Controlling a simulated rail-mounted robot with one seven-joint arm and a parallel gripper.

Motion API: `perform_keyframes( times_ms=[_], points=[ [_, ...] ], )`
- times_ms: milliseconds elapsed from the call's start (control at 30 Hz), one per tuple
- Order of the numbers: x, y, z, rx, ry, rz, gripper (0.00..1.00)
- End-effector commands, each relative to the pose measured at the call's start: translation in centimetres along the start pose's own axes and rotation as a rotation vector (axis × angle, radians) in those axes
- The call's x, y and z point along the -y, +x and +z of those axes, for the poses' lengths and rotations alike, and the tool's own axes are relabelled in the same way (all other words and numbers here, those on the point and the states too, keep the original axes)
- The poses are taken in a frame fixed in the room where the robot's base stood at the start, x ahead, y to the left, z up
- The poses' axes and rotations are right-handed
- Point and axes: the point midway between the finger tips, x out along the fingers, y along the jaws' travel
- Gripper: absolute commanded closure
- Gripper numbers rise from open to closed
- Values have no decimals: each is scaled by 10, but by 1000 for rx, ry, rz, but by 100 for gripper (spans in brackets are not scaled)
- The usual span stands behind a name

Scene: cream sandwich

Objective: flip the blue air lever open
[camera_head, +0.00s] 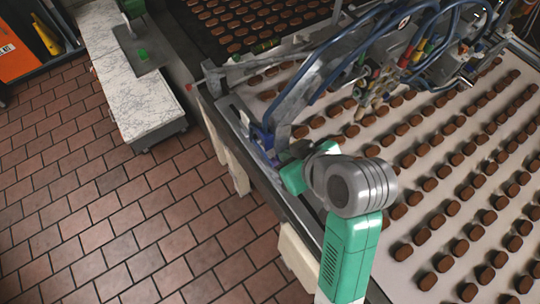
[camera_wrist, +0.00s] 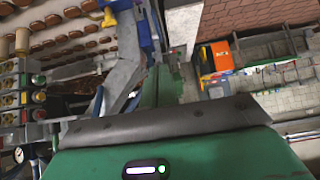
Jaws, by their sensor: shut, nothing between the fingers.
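A blue part that looks like the air lever (camera_head: 262,137) sits at the near-left edge of the conveyor machine, beside a grey metal bracket. A blue upright piece (camera_wrist: 146,30) also shows at the top of the wrist view, next to a grey metal arm; I cannot tell the lever's angle. My gripper (camera_head: 284,156) is close to the blue part in the head view, partly hidden by my green and silver wrist. It is shut and holds nothing. I cannot tell whether it touches the lever. My green gripper body fills the bottom of the wrist view.
The conveyor (camera_head: 440,150) carries rows of brown biscuits to the right. Blue hoses and valves (camera_head: 410,50) hang above it. A control panel with coloured buttons (camera_wrist: 38,90) stands at left in the wrist view. Brick floor (camera_head: 100,220) lies open to the left.

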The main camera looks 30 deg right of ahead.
Motion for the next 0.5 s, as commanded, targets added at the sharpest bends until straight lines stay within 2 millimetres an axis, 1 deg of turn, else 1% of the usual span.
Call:
perform_keyframes(
  times_ms=[100,367,400,500],
  points=[
    [1,26,0,4,-1,-2,100],
    [1,82,0,3,-1,-1,100],
    [1,89,1,3,0,-1,100],
    [0,100,15,2,1,0,100]
  ],
)
